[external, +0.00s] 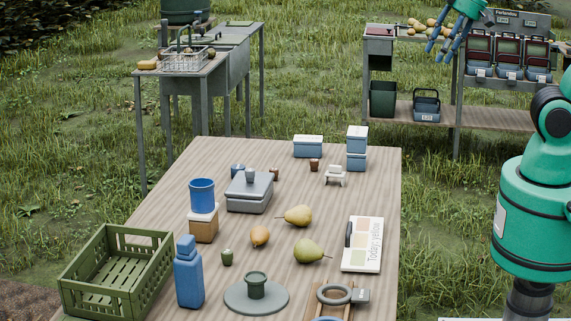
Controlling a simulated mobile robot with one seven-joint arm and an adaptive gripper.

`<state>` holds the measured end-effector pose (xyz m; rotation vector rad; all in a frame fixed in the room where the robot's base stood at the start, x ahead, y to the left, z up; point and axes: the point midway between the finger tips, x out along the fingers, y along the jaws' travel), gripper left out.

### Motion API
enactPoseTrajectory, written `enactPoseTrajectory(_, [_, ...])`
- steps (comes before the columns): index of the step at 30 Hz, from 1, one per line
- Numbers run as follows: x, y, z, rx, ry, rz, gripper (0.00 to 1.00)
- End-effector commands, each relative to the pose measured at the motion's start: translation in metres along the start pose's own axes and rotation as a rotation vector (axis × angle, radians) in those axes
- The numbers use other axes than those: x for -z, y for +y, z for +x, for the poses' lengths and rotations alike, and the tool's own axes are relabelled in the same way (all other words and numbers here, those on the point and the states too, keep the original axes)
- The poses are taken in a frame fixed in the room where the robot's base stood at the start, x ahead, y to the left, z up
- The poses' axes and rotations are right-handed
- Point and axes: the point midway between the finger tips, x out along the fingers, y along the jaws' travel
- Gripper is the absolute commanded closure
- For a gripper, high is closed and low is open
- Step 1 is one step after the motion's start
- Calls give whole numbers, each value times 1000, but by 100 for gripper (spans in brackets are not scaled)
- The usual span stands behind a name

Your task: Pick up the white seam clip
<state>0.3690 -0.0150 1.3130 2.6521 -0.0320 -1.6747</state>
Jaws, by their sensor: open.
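A small white piece with short legs (335,176), which looks like the white seam clip, stands on the far right part of the wooden table (385,195). My gripper (444,38) is at the top right of the external view, teal with blue fingers spread apart. It is open and empty, well away from the clip, up and to the right. The arm between gripper and shoulder leaves the picture at the top.
Blue-grey boxes (356,150) and a small brown pot (314,165) stand near the clip. Pears (308,251), a grey scale (249,192), a card (361,245) and a green crate (117,270) are on the table. A shelf with tubs (508,57) stands behind.

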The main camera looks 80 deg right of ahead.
Motion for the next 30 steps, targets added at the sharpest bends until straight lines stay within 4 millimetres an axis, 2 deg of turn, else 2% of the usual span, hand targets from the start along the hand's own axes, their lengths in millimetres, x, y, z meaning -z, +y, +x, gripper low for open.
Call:
enactPoseTrajectory(8, [60, 34, 42, -25, -84, 15, 58])
enactPoseTrajectory(15, [105, 71, 92, -38, -154, 27, 58])
enactPoseTrajectory(24, [146, 129, 170, -44, -240, 46, 58])
enactPoseTrajectory(30, [160, 173, 231, -41, -298, 61, 58])
